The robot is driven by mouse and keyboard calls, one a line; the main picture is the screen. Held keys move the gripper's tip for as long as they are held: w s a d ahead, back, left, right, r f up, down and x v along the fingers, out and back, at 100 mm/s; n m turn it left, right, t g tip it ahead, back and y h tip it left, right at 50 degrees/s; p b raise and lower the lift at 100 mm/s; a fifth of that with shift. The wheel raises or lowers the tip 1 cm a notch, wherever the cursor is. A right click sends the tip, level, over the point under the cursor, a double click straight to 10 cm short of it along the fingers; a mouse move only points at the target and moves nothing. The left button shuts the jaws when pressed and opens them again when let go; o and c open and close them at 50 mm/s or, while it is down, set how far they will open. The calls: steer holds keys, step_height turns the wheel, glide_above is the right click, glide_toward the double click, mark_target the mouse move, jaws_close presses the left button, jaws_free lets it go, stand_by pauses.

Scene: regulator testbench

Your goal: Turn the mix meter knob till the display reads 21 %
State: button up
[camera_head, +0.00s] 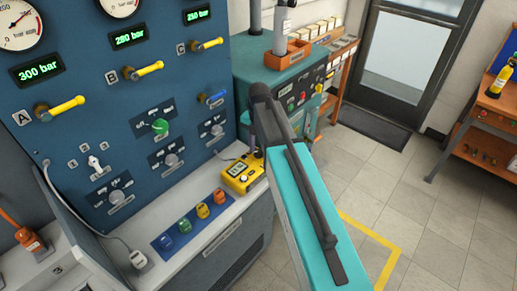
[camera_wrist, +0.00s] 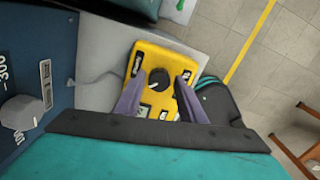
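The yellow mix meter (camera_head: 243,174) lies on the right end of the bench shelf, in front of the blue panel. In the wrist view the mix meter (camera_wrist: 147,60) shows a round black knob (camera_wrist: 159,80) with a pale pointer mark. My gripper (camera_wrist: 160,79) has its two purple fingers apart, one on each side of the knob. A gap shows between the knob and each finger; I cannot tell their height over the meter.
The blue panel (camera_head: 80,140) with gauges, yellow valve levers and grey knobs stands to the left. A row of coloured fittings (camera_head: 202,211) lies on the shelf beside the meter. A teal machine (camera_head: 285,75) stands behind.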

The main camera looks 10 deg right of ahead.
mark_target(259, 151)
steer(key=shift+o, duration=0.9)
steer(key=shift+r, duration=0.15)
step_height(259, 151, up, 14)
steer(key=b, duration=0.3)
steer(key=shift+f, duration=0.25)
